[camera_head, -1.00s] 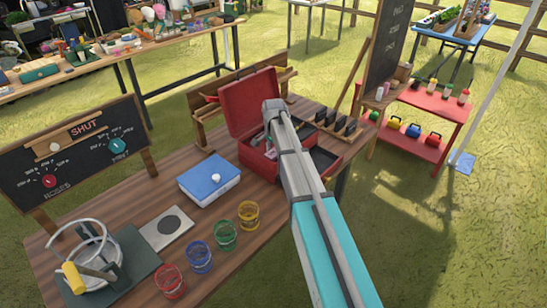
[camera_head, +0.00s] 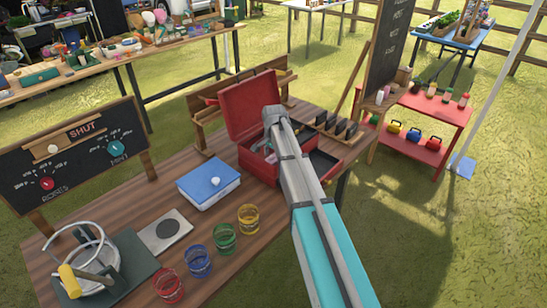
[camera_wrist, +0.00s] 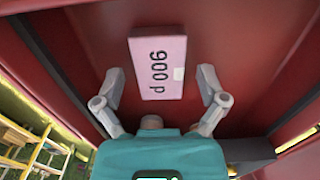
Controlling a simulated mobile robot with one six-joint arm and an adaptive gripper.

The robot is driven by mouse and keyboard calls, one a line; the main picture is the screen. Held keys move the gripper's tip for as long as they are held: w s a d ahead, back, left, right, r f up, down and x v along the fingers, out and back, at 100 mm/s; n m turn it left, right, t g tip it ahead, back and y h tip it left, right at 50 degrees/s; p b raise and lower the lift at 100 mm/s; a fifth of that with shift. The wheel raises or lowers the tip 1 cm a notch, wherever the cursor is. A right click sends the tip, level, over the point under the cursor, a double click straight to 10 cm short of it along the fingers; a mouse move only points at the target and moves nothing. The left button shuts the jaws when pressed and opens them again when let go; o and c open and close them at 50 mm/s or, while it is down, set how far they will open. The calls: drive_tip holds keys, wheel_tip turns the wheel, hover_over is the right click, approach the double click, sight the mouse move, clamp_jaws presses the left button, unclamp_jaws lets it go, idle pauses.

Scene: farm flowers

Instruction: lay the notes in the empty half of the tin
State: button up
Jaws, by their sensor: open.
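The notes (camera_wrist: 160,68), a pink bundle marked "900 p", lie on a red surface in the wrist view. My gripper (camera_wrist: 163,88) is open, with one finger on each side of the lower part of the notes and a gap at each side. The red tin (camera_head: 258,164) stands open on the wooden table in the head view, its lid (camera_head: 248,100) raised at the back. My arm hides much of the tin's inside and my gripper's fingertips in the head view.
Several coloured glasses (camera_head: 223,238) line the table's front. A rack of dark cards (camera_head: 340,128) stands behind the tin at right. A red shelf (camera_head: 430,110) is beyond.

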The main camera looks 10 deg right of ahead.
sight(274, 158)
drive_tip(key=shift+r, duration=0.15)
wheel_tip(274, 158, up, 12)
drive_tip(key=p, duration=1.2)
idle(0.4)
idle(0.6)
drive_tip(key=s+a+n, duration=0.1)
drive_tip(key=s+n, duration=0.9)
drive_tip(key=s, duration=1.7)
drive_tip(key=shift+s+a+n, duration=0.15)
drive_tip(key=shift+s+n, duration=0.15)
drive_tip(key=shift+n, duration=0.1)
